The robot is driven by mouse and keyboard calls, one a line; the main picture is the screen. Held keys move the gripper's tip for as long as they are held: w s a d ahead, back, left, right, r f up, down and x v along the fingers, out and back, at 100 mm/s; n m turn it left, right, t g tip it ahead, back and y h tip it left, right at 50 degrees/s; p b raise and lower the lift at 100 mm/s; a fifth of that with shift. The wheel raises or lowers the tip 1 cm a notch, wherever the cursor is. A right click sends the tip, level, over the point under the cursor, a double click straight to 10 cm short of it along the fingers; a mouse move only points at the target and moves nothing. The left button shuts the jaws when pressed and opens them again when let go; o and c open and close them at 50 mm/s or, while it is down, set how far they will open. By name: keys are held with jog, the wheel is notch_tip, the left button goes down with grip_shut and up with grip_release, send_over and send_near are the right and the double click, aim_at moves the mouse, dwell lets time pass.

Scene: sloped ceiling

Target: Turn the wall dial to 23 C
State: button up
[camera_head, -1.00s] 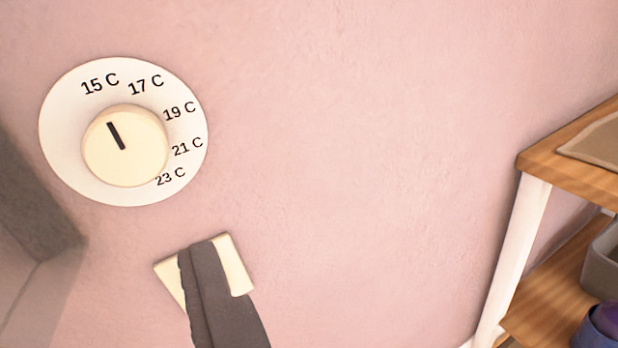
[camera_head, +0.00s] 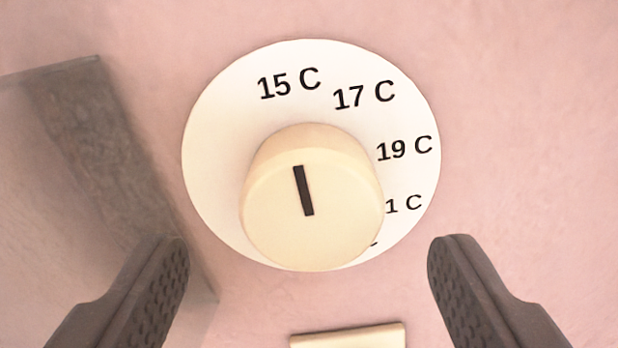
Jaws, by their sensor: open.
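The wall dial has a round white plate (camera_head: 225,130) with a cream knob (camera_head: 335,225) standing out from its middle. The knob's black mark points up and slightly left, toward the 15 C label. The labels 15 C, 17 C and 19 C are clear. The 21 C label is partly hidden by the knob, and 23 C is almost wholly hidden behind it. My gripper (camera_head: 309,252) is open, with one dark finger low on each side of the knob. Neither finger appears to touch the knob.
A cream wall plate (camera_head: 348,337) shows below the dial at the bottom edge. A grey block-like shape (camera_head: 110,150) stands at the left, near the left finger. The pink wall to the right of the dial is clear.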

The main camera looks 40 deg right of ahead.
aim_at(312, 200)
jog(key=shift+x, duration=1.45)
